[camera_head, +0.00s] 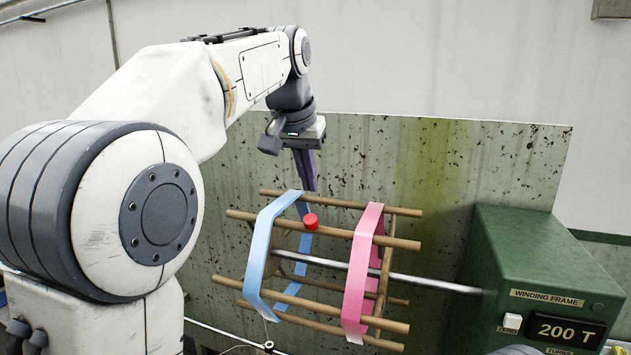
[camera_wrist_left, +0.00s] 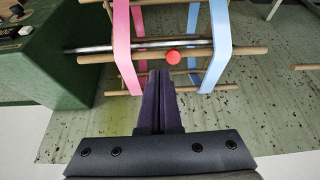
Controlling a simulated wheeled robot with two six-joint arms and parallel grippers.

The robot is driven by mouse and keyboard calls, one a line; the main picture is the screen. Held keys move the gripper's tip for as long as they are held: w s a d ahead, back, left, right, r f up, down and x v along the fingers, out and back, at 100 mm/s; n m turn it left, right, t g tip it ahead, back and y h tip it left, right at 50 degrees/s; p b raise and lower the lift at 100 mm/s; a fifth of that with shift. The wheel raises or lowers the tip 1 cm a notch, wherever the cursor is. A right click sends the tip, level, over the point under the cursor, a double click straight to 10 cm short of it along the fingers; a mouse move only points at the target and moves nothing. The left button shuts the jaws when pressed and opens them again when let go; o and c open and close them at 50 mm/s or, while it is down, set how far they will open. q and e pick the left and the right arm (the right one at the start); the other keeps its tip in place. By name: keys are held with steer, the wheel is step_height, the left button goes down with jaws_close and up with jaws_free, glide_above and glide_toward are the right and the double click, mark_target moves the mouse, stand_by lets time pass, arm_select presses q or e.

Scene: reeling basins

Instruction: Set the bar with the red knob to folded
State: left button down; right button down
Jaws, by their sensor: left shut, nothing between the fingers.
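The bar with the red knob (camera_head: 343,234) is a wooden rod on the winding frame's reel, lying across a blue band (camera_head: 258,262) and a pink band (camera_head: 355,290). The red knob (camera_head: 311,221) sits on it between the bands, nearer the blue one. My left gripper (camera_head: 312,188) is shut and empty, pointing down just above and behind the knob in the head view. In the left wrist view the closed fingers (camera_wrist_left: 158,75) end just short of the red knob (camera_wrist_left: 173,57), with a small gap showing. My right gripper is not in view.
The green winding frame box (camera_head: 540,270) stands at the right, with a white button (camera_head: 512,321) and a display reading 200 T (camera_head: 566,331). A metal shaft (camera_head: 420,280) runs from it through the reel. A stained green panel (camera_head: 440,170) stands close behind the reel.

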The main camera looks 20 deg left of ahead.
mark_target(311, 218)
arm_select(q)
steer(key=a+r, duration=0.2)
steer(key=r, duration=0.1)
steer(key=shift+w+a+n, duration=0.15)
steer(key=shift+w+n, duration=0.15)
steer(key=shift+w, duration=0.05)
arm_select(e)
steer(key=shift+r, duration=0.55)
arm_select(q)
steer(key=shift+f, duration=0.1)
